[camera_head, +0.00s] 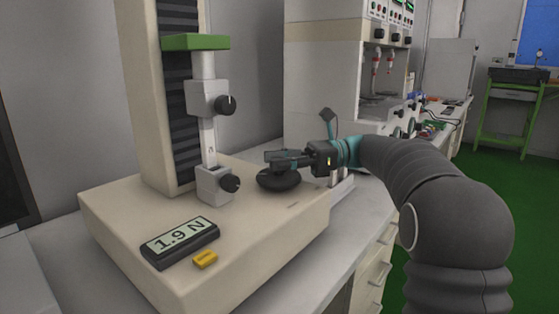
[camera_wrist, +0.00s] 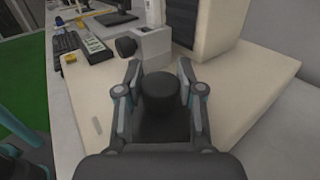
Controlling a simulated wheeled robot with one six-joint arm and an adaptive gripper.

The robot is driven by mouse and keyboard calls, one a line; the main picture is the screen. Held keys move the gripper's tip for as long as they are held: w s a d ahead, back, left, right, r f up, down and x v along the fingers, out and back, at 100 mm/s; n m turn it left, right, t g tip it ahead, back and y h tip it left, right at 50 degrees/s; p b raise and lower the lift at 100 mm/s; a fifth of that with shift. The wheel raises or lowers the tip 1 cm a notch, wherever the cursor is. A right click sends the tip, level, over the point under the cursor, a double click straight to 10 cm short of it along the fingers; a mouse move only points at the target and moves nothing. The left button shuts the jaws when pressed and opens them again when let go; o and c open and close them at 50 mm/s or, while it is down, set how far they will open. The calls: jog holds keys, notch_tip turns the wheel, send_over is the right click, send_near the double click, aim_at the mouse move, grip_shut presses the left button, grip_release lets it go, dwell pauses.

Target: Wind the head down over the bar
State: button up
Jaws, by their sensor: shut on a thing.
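The head (camera_head: 195,42) is a green bracket on the tall cream column, with an upper grip (camera_head: 205,97) and black knob under it. A pale bar (camera_head: 208,145) stands upright between the upper grip and the lower grip (camera_head: 213,184); I cannot tell how far its top is inside the upper one. A black handwheel (camera_head: 278,181) lies on the base, right of the lower grip. My gripper (camera_head: 283,158) is shut on its round black knob, which sits between my fingers in the wrist view (camera_wrist: 158,87). The fingers hide part of the knob.
The cream machine base (camera_head: 115,215) stands on a grey bench. A large cabinet (camera_head: 315,85) stands behind my gripper. Green floor is open to the right.

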dwell(0.3)
jog(key=o, duration=1.2)
jog(key=shift+c, duration=0.2)
jog(key=shift+r, duration=0.15)
notch_tip(320, 180, up, 10)
jog(key=shift+f, duration=0.1)
